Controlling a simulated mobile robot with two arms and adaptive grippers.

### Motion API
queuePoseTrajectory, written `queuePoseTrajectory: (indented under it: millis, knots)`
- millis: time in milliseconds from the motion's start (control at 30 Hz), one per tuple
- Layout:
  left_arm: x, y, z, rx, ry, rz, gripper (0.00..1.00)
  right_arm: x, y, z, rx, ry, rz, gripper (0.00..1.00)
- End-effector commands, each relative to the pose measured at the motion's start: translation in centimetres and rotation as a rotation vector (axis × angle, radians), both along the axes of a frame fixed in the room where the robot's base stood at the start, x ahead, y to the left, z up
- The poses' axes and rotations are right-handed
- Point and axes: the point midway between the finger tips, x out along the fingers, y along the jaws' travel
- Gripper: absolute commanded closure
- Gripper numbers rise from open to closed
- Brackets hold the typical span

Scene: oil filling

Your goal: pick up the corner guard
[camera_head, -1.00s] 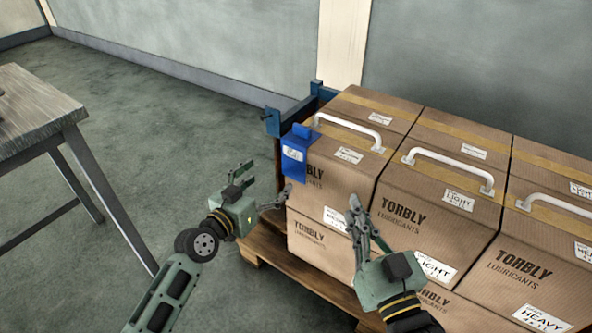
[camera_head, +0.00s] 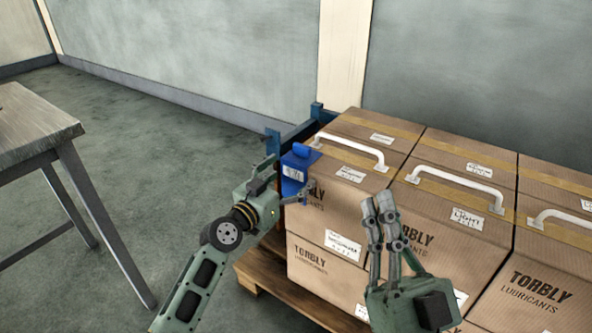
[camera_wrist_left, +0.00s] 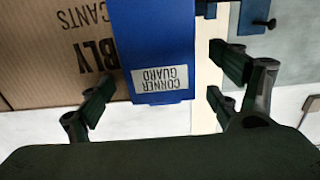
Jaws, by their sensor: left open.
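The blue corner guard (camera_head: 296,165) hangs over the upper left corner of the nearest left carton, with a white label on its face. In the left wrist view the guard (camera_wrist_left: 157,45) fills the upper middle, its "CORNER GUARD" label upside down. My left gripper (camera_head: 288,181) is open beside the guard and partly covers its lower part. In the left wrist view its fingers stand on both sides of the guard, with gaps, and none visibly grips it. My right gripper (camera_head: 382,215) is in front of the cartons, its visible fingers close together; whether it is open is unclear.
Torbly lubricant cartons (camera_head: 430,215) with white handles are stacked on a wooden pallet (camera_head: 262,270). A blue metal frame (camera_head: 272,142) stands behind the guard. A grey table (camera_head: 40,130) is at the left, with free floor between.

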Motion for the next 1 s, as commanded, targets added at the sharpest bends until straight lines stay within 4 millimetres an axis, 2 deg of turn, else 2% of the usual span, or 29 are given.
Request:
queuePoseTrajectory:
  millis: [200, 800, 1000]
  knots:
    - [0.06, -0.02, 0.03, 0.0, 0.0, 0.0, 0.16, -0.06, -0.01, 0.11, 0.001, -0.005, 0.0, 1.0]
    - [0.19, 0.13, 0.24, -0.002, -0.005, 0.005, 0.65, -0.02, -0.01, 0.05, 0.001, -0.003, 0.0, 1.0]
    - [0.16, 0.01, 0.34, -0.003, -0.005, 0.004, 0.65, -0.01, -0.01, 0.04, 0.001, -0.003, 0.0, 1.0]
